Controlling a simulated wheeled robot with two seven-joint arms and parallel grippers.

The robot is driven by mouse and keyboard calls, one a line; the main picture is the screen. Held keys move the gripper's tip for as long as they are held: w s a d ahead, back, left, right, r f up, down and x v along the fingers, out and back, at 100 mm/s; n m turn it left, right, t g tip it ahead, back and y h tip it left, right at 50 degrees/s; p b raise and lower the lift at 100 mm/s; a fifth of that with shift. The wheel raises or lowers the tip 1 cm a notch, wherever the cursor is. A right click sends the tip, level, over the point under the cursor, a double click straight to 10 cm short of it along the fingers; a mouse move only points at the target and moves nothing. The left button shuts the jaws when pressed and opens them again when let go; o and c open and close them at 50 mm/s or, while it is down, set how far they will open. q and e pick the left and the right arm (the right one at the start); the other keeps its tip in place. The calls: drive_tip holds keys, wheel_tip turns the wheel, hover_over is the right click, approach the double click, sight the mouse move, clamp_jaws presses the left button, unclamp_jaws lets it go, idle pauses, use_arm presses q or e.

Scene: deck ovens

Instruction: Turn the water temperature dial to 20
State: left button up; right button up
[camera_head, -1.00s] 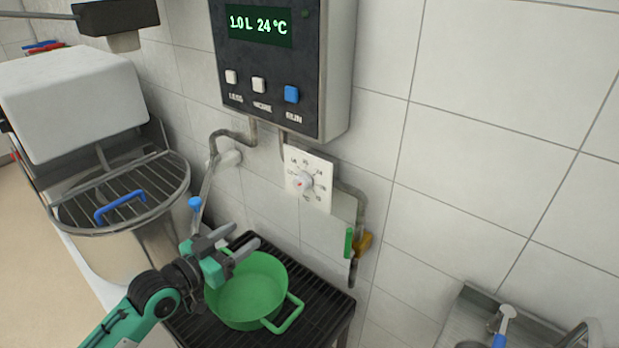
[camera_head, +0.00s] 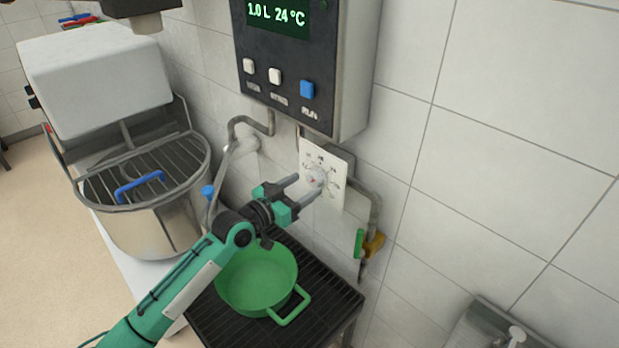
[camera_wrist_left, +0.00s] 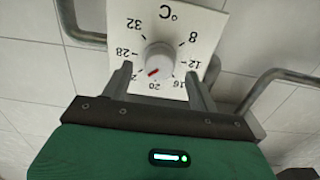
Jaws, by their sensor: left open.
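The water temperature dial is a white round knob (camera_head: 316,177) on a white square plate (camera_head: 335,166) on the wall. It also shows in the left wrist view (camera_wrist_left: 160,57), upside down, with its red mark pointing down-left towards the partly hidden 24; the 20 is at the bottom. The dark control box (camera_head: 300,60) above reads 1.0 L 24 °C. My left gripper (camera_head: 306,186) is open at the dial, one finger on either side of the knob in the wrist view. A gap shows between knob and fingers. My right gripper is not in view.
A green pot (camera_head: 258,282) stands on a black slatted stand (camera_head: 335,298) under my left arm. Pipes and a green-handled valve (camera_head: 359,243) are right of and below the plate. A mixer with a steel bowl (camera_head: 150,225) is at the left.

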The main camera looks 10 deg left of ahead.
sight(311, 182)
use_arm(q)
drive_tip(key=shift+x, duration=1.1)
drive_tip(key=shift+w+d, duration=0.25)
drive_tip(key=shift+w, duration=0.1)
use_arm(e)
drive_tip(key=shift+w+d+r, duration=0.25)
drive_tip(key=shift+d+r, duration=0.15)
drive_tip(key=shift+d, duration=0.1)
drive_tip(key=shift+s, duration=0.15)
use_arm(q)
drive_tip(key=c, duration=1)
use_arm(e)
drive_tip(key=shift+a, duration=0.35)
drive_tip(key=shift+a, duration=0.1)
use_arm(q)
drive_tip(key=n+p, duration=0.1)
drive_tip(key=n, duration=0.5)
drive_tip(key=shift+p, duration=0.4)
drive_tip(key=shift+n, duration=1.3)
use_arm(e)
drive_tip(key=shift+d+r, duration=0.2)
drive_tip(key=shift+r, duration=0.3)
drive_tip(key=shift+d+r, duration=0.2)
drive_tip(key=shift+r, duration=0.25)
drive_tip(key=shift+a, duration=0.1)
